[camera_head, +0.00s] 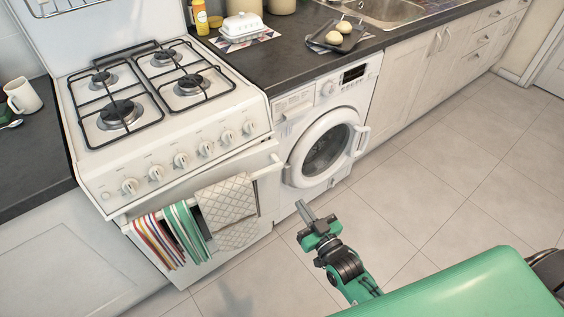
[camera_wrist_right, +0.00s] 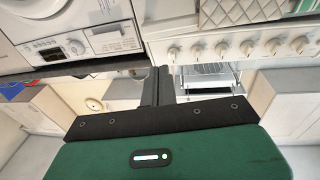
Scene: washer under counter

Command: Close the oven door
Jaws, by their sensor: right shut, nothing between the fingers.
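The white oven door (camera_head: 264,205) is on the front of the stove, below the knobs. Its top seems to lean out a little from the stove front; the exact gap is hard to see. A striped towel (camera_head: 180,235) and a patterned cloth (camera_head: 227,212) hang over its handle bar (camera_head: 268,168). My right gripper (camera_head: 304,209) is shut and empty, in front of the floor, to the right of the door and apart from it. Its fingers (camera_wrist_right: 163,85) also show in the right wrist view, pointing toward the stove. My left gripper is not in view.
A white washer (camera_head: 349,112) with a round door (camera_head: 322,147) and protruding handle stands right of the stove. The dark counter (camera_head: 280,60) holds a butter dish (camera_head: 242,26) and a tray with buns (camera_head: 337,37). Tiled floor (camera_head: 430,190) lies clear to the right.

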